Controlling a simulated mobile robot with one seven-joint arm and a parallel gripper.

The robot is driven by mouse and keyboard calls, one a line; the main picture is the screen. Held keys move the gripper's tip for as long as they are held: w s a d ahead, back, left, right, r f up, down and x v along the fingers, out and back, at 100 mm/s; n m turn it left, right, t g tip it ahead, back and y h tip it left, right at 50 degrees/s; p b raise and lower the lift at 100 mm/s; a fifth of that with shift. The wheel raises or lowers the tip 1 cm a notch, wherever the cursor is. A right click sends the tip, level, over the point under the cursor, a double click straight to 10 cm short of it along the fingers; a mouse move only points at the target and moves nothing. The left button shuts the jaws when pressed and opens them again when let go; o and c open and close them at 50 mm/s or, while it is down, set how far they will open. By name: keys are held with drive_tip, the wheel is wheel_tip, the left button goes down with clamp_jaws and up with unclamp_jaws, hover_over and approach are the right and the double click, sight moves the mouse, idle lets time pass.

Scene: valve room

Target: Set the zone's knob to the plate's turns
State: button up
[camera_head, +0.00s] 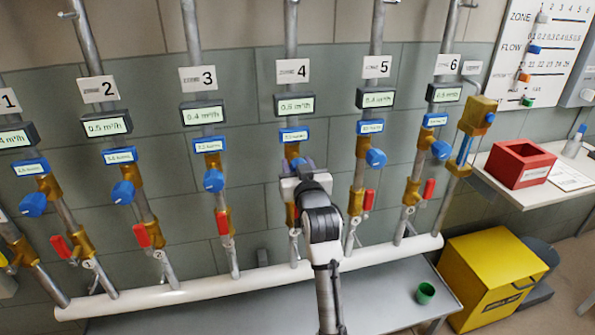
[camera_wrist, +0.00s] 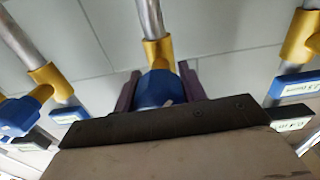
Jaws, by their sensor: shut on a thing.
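My gripper (camera_head: 304,168) is at the zone 4 pipe, below its blue plate (camera_head: 293,135), whose text is too small to read surely. In the wrist view my gripper (camera_wrist: 160,72) has its two purple fingers on either side of a blue knob (camera_wrist: 156,92) and is shut on it. A small pale mark shows on the knob's lower edge. In the head view this knob is mostly hidden by my gripper. The zone 4 label (camera_head: 293,71) and a display (camera_head: 294,105) reading about 0.5 m³/h are above.
Neighbouring knobs are at zone 3 (camera_head: 213,181) and zone 5 (camera_head: 376,158), with red lever handles (camera_head: 369,200) below. A white pipe (camera_head: 190,292) runs along the bottom. A board (camera_head: 541,50) with ZONE and FLOW scales, a red box (camera_head: 520,163) and a yellow bin (camera_head: 488,270) are right.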

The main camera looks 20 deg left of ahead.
drive_tip(key=shift+n, duration=0.5)
drive_tip(key=o, duration=1)
drive_tip(key=shift+c, duration=0.2)
drive_tip(key=shift+s+d, duration=0.1)
drive_tip(key=b+v, duration=0.2)
drive_tip(key=v, duration=1.1)
drive_tip(key=shift+s+b, duration=0.3)
drive_tip(key=shift+b, duration=0.05)
drive_tip(key=shift+d+f, duration=0.1)
